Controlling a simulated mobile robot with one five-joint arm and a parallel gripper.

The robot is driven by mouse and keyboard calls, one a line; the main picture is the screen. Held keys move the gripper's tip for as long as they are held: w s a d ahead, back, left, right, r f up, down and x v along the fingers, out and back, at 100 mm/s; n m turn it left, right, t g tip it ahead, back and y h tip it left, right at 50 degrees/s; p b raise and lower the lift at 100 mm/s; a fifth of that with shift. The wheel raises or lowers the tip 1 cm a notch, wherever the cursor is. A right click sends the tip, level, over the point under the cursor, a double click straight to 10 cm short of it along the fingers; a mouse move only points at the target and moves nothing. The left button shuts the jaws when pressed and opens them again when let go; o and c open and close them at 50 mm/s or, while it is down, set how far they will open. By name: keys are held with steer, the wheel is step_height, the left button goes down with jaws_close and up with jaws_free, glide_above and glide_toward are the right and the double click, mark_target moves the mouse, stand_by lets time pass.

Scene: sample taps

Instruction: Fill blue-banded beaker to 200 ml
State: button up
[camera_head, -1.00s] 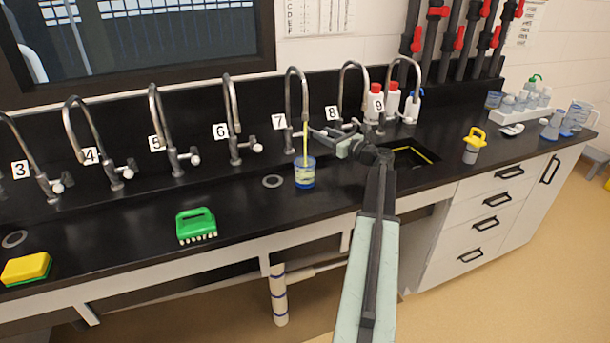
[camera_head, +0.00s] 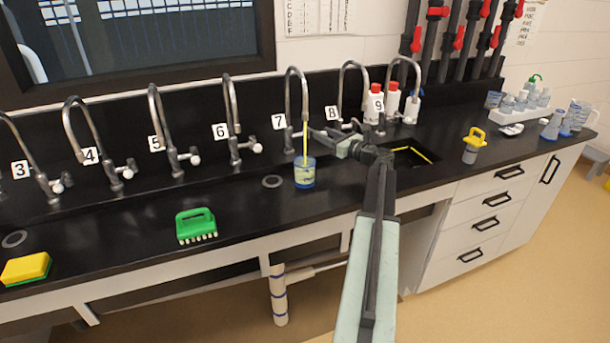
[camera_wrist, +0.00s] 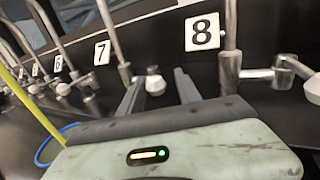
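The blue-banded beaker (camera_head: 304,173) stands upright on the black counter under tap 7 (camera_head: 289,100). A thin yellow stream (camera_head: 305,140) runs from the spout into it, and yellowish liquid shows inside; I cannot read the graduations. The beaker's blue rim (camera_wrist: 46,150) and the stream (camera_wrist: 30,105) show at the left of the wrist view. My gripper (camera_wrist: 158,78) is open, its two fingers apart on either side of tap 7's white knob (camera_wrist: 155,83). I cannot tell whether they touch it. In the head view my gripper (camera_head: 318,133) is right of the stream.
Tap 8 (camera_head: 342,85) stands close right of my gripper. A sink (camera_head: 412,156) opens behind my arm. A green brush (camera_head: 196,226), a yellow sponge (camera_head: 26,268) and a yellow-topped container (camera_head: 472,146) stand on the counter. Counter left of the beaker is mostly clear.

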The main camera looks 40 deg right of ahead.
steer(key=shift+a, duration=0.1)
steer(key=shift+a, duration=1.45)
stand_by(0.9)
steer(key=s+a, duration=0.1)
steer(key=s, duration=0.5)
steer(key=shift+s, duration=0.4)
stand_by(0.4)
stand_by(0.3)
